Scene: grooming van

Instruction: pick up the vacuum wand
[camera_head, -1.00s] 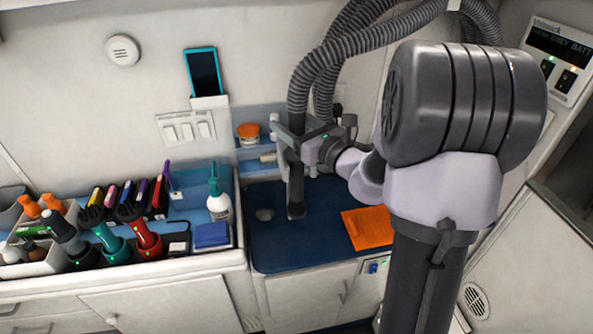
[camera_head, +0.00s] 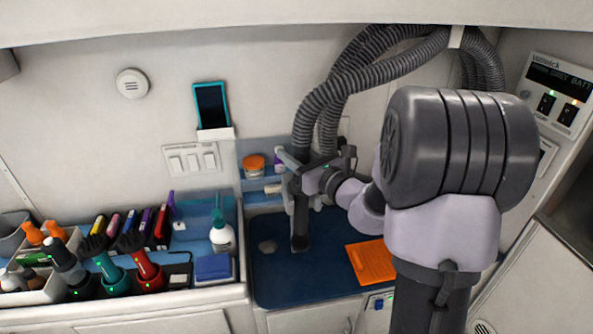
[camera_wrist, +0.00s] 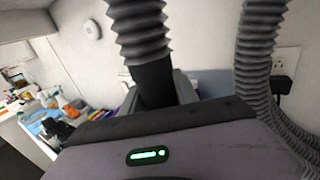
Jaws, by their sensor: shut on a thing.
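The vacuum wand (camera_head: 300,230) is a dark tube hanging upright from a grey corrugated hose above the blue counter. My gripper (camera_head: 298,178) is shut on the wand's upper part, just below the hose. In the wrist view the dark wand (camera_wrist: 155,85) stands between my gripper's fingers (camera_wrist: 158,92), with the ribbed hose (camera_wrist: 138,28) rising from it. The wand's lower end is near the counter surface; I cannot tell whether it touches.
To the left are a pump bottle (camera_head: 222,236), clippers (camera_head: 147,268) and several brushes. A second hose (camera_wrist: 262,70) hangs close by on the right.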

